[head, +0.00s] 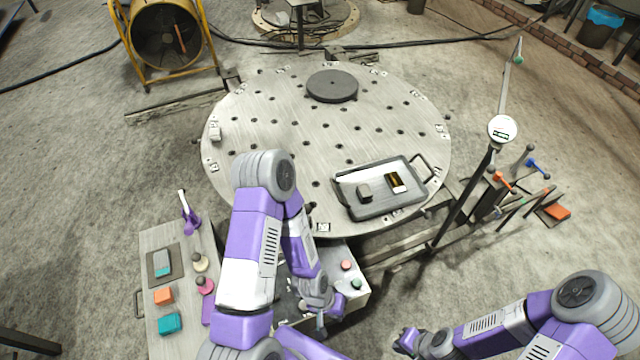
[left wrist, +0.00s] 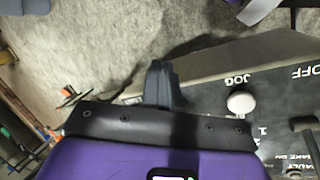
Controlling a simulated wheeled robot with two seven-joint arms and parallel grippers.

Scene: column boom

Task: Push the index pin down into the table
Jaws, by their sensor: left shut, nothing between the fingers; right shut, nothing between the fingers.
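The round grey table (head: 290,130) fills the middle of the head view, with many dark holes in its top. I cannot clearly pick out the index pin. A small dark piece (head: 311,208) shows at the table's near edge, partly hidden by my left arm, and I cannot tell whether it is the pin. My left gripper (head: 322,316) is low in front of the table, over the control box (head: 352,292). In the left wrist view its dark fingers (left wrist: 160,82) are shut and empty beside the box's panel. My right gripper (head: 404,340) is shut and empty at the bottom, away from the table.
A grey tray (head: 375,211) with a dark block and a brass-coloured piece lies on the table, and a dark disc (head: 332,86) at its far side. A side bench (head: 157,240) holds coloured blocks and knobs. A dial gauge (head: 502,129) stands right. The panel has a white button (left wrist: 241,103).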

